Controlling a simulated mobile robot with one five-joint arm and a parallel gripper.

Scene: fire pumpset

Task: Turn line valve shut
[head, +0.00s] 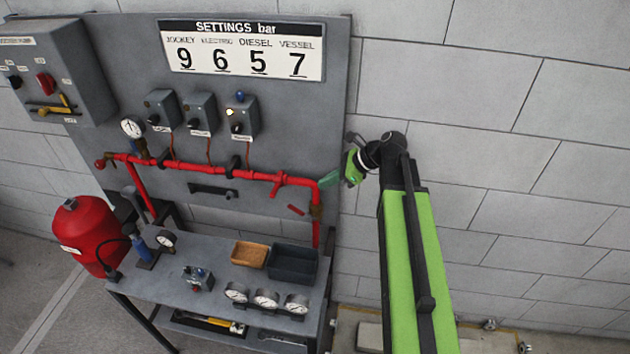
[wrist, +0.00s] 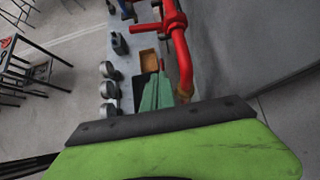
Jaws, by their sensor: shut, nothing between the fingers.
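A red pipe (head: 240,172) runs along the grey panel and bends down at its right end. A brass fitting (head: 316,211) sits on the downward leg, and a short red lever (head: 296,210) shows just left of it; these look like the line valve. My gripper (head: 327,179) is shut and empty, with green fingers beside the pipe's right bend, above the fitting. I cannot tell whether it touches the pipe. In the wrist view, the shut fingers (wrist: 158,94) point down towards the bench, left of the brass fitting (wrist: 184,97). The lever is mostly hidden there.
A bench (head: 205,262) below holds a brown tray (head: 249,254), a dark bin (head: 292,264) and several gauges. Three small switch boxes and a settings board (head: 243,50) are on the panel. A red tank (head: 88,235) stands left. The wall right of the panel is bare.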

